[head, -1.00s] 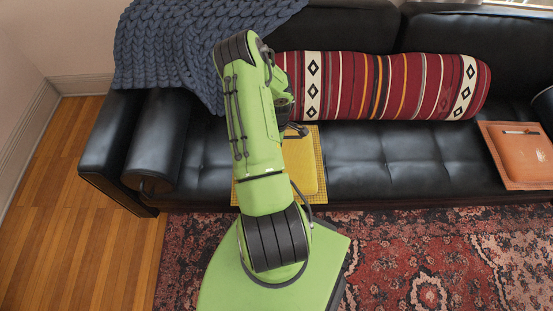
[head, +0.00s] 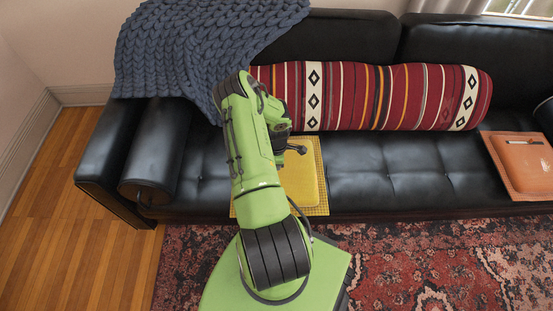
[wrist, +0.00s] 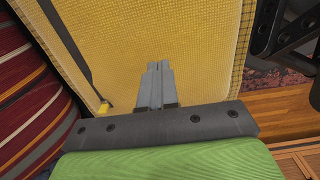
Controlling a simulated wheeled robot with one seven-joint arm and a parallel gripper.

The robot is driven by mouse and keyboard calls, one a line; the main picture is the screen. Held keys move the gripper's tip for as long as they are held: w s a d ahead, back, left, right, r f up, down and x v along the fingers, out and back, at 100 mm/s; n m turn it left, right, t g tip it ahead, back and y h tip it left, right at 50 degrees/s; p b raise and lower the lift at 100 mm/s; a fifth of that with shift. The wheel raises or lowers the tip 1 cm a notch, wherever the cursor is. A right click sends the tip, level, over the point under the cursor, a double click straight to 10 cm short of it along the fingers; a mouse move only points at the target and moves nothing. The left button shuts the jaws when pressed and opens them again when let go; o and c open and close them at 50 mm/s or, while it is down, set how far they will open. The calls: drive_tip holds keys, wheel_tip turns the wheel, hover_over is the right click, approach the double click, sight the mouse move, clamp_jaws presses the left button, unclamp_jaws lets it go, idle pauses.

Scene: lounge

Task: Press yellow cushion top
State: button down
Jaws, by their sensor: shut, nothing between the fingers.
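The yellow cushion (head: 301,182) lies flat on a yellow grid-patterned mat (head: 324,193) on the black sofa seat. My arm hides its left part in the head view. In the wrist view the yellow woven surface of the cushion (wrist: 185,45) fills most of the upper picture. My gripper (wrist: 158,66) is shut and empty, its grey fingers together over this surface. Whether the fingertips touch it I cannot tell. A dark strip with a small yellow end lies left of the fingers in the wrist view.
A striped red bolster (head: 390,97) lies along the sofa back, close behind the cushion. A blue knitted throw (head: 190,40) hangs at the back left. An orange pad (head: 527,160) with a pen-like item lies far right. The seat between is clear.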

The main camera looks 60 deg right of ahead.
drive_tip(key=shift+f+b, duration=0.6)
drive_tip(key=shift+f, duration=1.75)
wheel_tip(320, 180, down, 3)
drive_tip(key=shift+r+b, duration=0.1)
drive_tip(key=shift+b, duration=1.05)
drive_tip(key=shift+a+r, duration=0.1)
